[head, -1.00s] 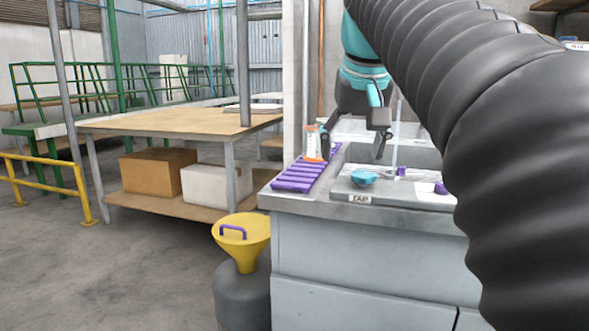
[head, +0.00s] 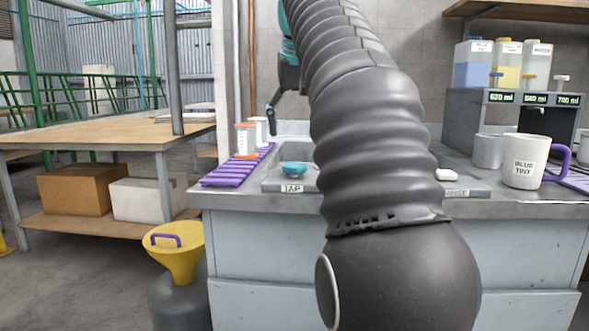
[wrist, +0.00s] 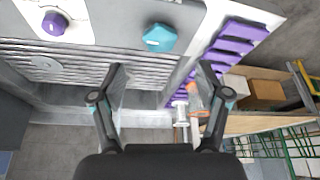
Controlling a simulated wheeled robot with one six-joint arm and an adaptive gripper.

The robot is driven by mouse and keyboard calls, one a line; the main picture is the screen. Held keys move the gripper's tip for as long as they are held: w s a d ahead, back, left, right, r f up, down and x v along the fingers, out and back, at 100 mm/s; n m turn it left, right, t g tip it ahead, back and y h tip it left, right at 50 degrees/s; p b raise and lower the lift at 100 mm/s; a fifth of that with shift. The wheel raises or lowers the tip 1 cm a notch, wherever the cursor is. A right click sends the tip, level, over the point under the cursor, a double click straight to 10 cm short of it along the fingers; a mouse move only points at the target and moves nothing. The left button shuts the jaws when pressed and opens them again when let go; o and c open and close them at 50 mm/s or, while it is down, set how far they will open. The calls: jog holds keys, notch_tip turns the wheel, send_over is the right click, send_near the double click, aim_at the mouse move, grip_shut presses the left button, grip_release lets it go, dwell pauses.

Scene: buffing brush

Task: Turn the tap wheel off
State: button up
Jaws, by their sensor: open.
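The tap wheel (head: 294,169) is a small teal knob on a grey panel above a label reading TAP, at the front of the sink counter. In the wrist view the wheel (wrist: 159,38) is at the top middle, beyond my fingertips. My gripper (wrist: 162,72) is open and empty, its two fingers spread apart, and neither touches the wheel. In the head view my black ribbed arm hides most of the gripper; one finger shows above and behind the wheel, to its left. A purple knob (wrist: 54,23) sits on the same counter.
A purple ribbed mat (head: 237,169) with an orange-and-white container (head: 246,140) lies left of the wheel. A dispenser (head: 515,110) and a BLUE TINT mug (head: 526,161) are on the right.

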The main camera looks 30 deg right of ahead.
aim_at(294, 164)
jog(key=b+x, duration=0.2)
jog(key=x, duration=0.5)
jog(key=shift+w+f+b, duration=0.1)
jog(key=shift+f+b, duration=0.15)
jog(key=shift+b, duration=0.1)
jog(key=c, duration=1.2)
jog(key=shift+o, duration=0.2)
